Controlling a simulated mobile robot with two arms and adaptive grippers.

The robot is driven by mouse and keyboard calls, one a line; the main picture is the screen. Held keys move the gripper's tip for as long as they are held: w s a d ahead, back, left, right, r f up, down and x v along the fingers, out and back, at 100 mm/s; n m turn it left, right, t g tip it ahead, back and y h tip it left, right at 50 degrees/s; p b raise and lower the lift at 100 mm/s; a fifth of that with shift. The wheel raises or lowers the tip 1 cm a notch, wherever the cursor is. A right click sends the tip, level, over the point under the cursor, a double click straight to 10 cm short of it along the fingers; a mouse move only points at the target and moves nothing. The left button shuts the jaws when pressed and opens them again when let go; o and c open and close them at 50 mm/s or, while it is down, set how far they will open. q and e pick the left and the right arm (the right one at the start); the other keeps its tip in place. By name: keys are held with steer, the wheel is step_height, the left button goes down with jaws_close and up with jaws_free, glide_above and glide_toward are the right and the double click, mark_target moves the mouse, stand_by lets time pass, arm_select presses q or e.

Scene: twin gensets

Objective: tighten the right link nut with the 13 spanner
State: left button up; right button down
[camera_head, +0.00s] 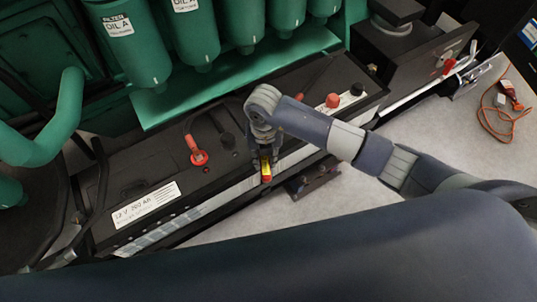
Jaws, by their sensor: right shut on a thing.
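My right gripper (263,152) reaches in from the right and points down at the front edge of the batteries, near where the two meet. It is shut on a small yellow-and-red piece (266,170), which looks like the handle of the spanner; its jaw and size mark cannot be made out. The left battery (120,185) has a red terminal cap (198,156) and a dark post (227,140). The right battery has a red terminal (333,100) and a black terminal (356,89). The link and its right nut cannot be told apart here, partly hidden by my gripper and arm. My left gripper is out of view.
Green oil filters (133,45) hang just behind the batteries. A green pipe (55,125) stands at left. A dark bracket (312,180) sits low in front of the batteries. An orange cable (487,118) lies on the open grey floor at right.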

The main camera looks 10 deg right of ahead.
steer(key=shift+a, duration=0.5)
steer(key=shift+a+m, duration=0.6)
steer(key=shift+a, duration=0.1)
steer(key=shift+w+a+r, duration=0.1)
steer(key=shift+a, duration=0.2)
steer(key=shift+w+a+m, duration=0.3)
steer(key=shift+a+m, duration=0.2)
steer(key=shift+m, duration=0.2)
